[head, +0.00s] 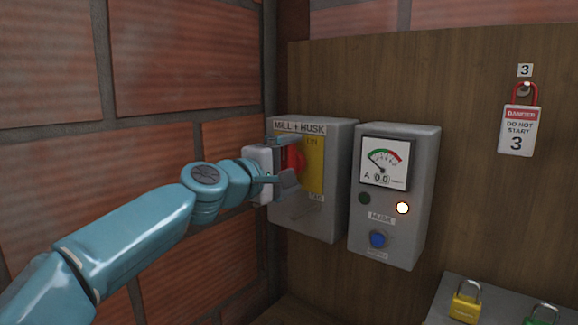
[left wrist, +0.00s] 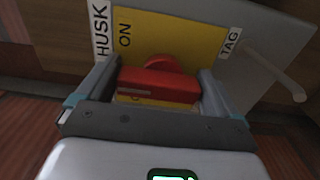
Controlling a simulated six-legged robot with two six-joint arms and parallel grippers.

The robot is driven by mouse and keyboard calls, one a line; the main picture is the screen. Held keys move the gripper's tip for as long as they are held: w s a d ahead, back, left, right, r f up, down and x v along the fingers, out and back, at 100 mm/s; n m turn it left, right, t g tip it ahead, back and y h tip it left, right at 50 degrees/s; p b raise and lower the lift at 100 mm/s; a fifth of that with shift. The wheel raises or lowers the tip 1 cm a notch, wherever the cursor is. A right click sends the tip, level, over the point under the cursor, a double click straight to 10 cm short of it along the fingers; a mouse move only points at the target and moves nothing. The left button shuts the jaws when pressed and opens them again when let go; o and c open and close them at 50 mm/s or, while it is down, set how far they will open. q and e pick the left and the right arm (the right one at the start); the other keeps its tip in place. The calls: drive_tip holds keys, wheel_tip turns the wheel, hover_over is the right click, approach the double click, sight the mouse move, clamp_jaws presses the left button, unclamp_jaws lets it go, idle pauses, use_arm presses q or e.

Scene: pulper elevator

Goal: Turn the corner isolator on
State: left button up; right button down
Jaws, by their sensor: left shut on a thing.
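The corner isolator is a grey box (head: 338,190) labelled "MILL + HUSK", mounted where the brick wall meets the wooden board. Its yellow plate (head: 316,165) bears the word "ON" near the top and also shows in the left wrist view (left wrist: 190,40). The red handle (head: 294,158) sits in front of the plate. My left gripper (head: 288,163) is at the handle, partly hiding it. In the left wrist view, its two fingers stand on either side of the red handle (left wrist: 158,88) and are shut on it. My right gripper is not in view.
A grey meter box (head: 427,170) stands just right of the isolator, with a dial reading 0.0, a lit white lamp (head: 402,208) and a blue button (head: 377,240). Padlocks (head: 465,303) lie lower right.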

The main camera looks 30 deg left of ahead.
use_arm(q)
drive_tip(key=shift+a+r, duration=0.1)
idle(0.3)
drive_tip(key=o, duration=0.7)
drive_tip(key=shift+w, duration=0.1)
drive_tip(key=s+b, duration=0.1)
drive_tip(key=s, duration=0.4)
drive_tip(key=s+b, duration=0.1)
drive_tip(key=s, duration=0.5)
drive_tip(key=s+a+b, duration=0.1)
drive_tip(key=s, duration=0.4)
drive_tip(key=shift+s+a, duration=0.1)
drive_tip(key=shift+s, duration=0.05)
